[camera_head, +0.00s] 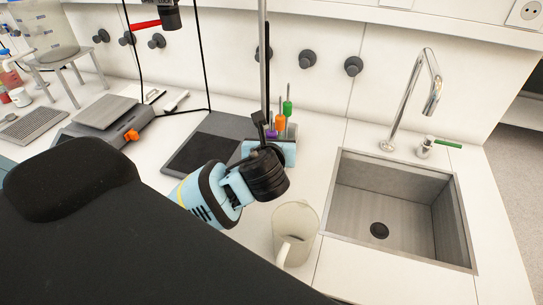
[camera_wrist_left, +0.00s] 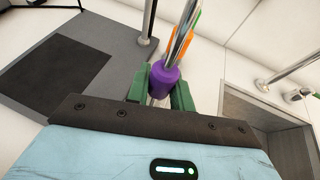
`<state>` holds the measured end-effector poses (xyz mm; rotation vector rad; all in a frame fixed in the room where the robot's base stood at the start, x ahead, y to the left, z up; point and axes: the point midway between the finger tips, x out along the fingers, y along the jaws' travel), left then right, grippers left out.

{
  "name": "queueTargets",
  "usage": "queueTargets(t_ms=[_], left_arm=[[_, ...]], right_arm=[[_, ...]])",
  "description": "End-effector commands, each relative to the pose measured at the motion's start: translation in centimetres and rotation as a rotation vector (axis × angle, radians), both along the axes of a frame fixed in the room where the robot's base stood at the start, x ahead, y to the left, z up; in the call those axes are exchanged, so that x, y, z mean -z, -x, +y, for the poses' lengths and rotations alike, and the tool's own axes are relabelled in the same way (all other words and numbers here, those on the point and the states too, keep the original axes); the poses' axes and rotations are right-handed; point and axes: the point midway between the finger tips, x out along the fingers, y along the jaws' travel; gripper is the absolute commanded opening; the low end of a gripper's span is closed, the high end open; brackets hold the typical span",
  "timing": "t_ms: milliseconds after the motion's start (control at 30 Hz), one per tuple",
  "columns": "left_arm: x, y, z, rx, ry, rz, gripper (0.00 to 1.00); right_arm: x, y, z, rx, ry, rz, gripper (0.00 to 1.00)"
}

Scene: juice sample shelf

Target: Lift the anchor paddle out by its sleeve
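A light-blue rack (camera_head: 288,152) stands at the back of the counter. Tools with coloured sleeves stand at it: a green sleeve (camera_head: 287,108), an orange sleeve (camera_head: 280,121) and a purple sleeve (camera_head: 271,134). I cannot read from the sleeves which tool is the anchor paddle. My left gripper (camera_head: 265,137) is at the rack's left side. In the left wrist view its green fingers (camera_wrist_left: 161,90) lie on both sides of the purple sleeve (camera_wrist_left: 164,78) and appear closed on it. The paddle ends are hidden. My right gripper is not in view.
A translucent beaker (camera_head: 296,228) stands in front of the rack. The sink (camera_head: 392,205) with its tall tap (camera_head: 413,100) lies to the right. A grey stand base with a dark plate (camera_head: 203,152) and an upright rod (camera_head: 263,60) are close to my gripper.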

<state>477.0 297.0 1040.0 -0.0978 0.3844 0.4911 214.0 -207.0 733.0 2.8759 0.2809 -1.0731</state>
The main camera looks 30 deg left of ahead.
Motion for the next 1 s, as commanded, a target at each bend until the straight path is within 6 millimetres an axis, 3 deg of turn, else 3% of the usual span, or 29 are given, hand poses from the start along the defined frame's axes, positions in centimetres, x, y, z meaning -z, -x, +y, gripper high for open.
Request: queueTargets(t_ms=[33, 100, 533, 1000], left_arm=[[0.0, 0.0, 0.0, 0.000, 0.000, 0.000, 0.09], [0.0, 0.0, 0.0, 0.000, 0.000, 0.000, 0.00], [-0.8, -0.1, 0.0, 0.000, 0.001, -0.004, 0.00], [-8.8, 0.0, 0.0, 0.001, 0.001, -0.006, 0.00]], right_arm=[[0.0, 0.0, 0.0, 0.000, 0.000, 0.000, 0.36], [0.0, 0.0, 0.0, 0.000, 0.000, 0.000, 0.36], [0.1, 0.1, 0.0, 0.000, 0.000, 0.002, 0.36], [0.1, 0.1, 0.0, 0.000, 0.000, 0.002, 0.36]])
